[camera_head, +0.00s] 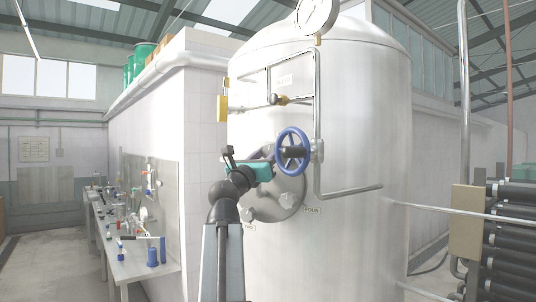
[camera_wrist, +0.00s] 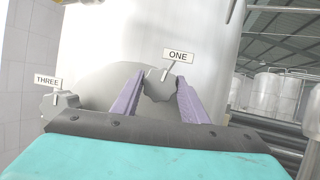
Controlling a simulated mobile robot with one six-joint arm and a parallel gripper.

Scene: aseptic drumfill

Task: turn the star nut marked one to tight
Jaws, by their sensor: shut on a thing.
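The star nut marked one (camera_wrist: 159,91) is a grey lobed knob on the round grey cover (camera_wrist: 100,82) of the steel tank, under the white ONE label (camera_wrist: 178,56). My gripper (camera_wrist: 161,80) has its two purple fingers on either side of this nut and is shut on it. A short pale line shows near the nut's top, below the label. In the head view my teal gripper (camera_head: 262,171) is at the cover's upper part, and the nut marked one is hidden there.
The star nut marked three (camera_wrist: 60,102) is at left in the wrist view. A blue handwheel (camera_head: 292,151) stands close right of my gripper in the head view. A bent pipe (camera_head: 318,120) runs beside it. A bench (camera_head: 133,258) with fittings stands at left.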

